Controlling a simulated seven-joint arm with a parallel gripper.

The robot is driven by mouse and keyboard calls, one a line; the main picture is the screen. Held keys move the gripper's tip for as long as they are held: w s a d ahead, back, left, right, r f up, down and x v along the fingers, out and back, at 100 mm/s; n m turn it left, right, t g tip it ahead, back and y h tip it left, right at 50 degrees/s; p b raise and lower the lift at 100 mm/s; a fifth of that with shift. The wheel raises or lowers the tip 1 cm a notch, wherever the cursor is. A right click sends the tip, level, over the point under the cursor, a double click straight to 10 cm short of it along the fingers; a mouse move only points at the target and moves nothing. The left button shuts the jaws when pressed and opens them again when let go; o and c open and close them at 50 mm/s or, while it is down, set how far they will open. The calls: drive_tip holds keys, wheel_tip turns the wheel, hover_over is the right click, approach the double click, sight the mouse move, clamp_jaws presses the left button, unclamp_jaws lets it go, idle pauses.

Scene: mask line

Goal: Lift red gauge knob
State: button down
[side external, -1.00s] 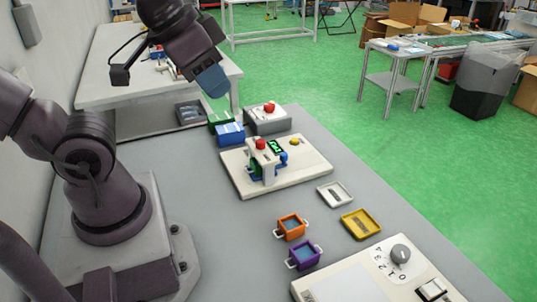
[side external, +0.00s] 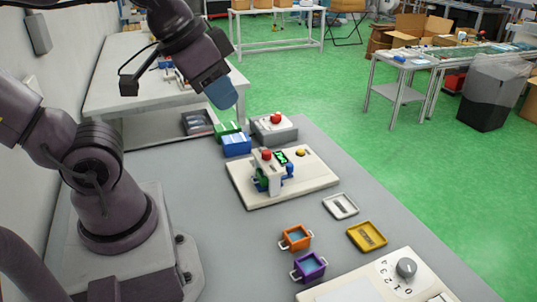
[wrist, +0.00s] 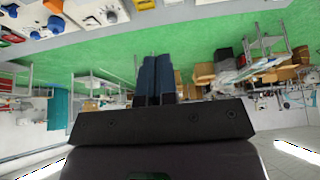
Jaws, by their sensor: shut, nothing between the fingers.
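A red knob (side external: 266,154) sits on top of a small white gauge stand (side external: 269,172) with a green display (side external: 281,158), on a cream base board (side external: 318,172). My gripper (side external: 221,95) is up in the air, behind and to the left of the stand, well apart from the knob. In the wrist view its two dark blue fingers (wrist: 158,80) are together with nothing between them. A small red patch shows at the top left of the wrist view, too cut off to identify surely.
A grey box with a red button (side external: 276,118) stands behind the board. Blue (side external: 236,144) and green (side external: 228,130) bins are beside it. Orange (side external: 295,238) and purple (side external: 308,267) bins, white (side external: 341,206) and yellow (side external: 367,237) trays and a dial panel (side external: 405,280) lie in front.

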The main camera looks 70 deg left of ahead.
drive_tip(key=c, duration=1.8)
unclamp_jaws()
drive_tip(key=shift+c, duration=0.2)
drive_tip(key=o, duration=0.4)
drive_tip(key=shift+a, duration=0.15)
drive_tip(key=o, duration=0.6)
drive_tip(key=w+a+f+g, duration=0.1)
drive_tip(key=w+a+f+n+g, duration=0.1)
drive_tip(key=a+f, duration=0.1)
drive_tip(key=shift+w+a+n+y, duration=0.15)
drive_tip(key=shift+w+n+y, duration=0.15)
drive_tip(key=shift+c, duration=0.2)
drive_tip(key=m+g, duration=0.4)
drive_tip(key=m, duration=0.7)
hover_over(267, 151)
wheel_tip(267, 151, down, 10)
wheel_tip(267, 151, down, 12)
drive_tip(key=shift+r, duration=0.1)
drive_tip(key=shift+c, duration=0.3)
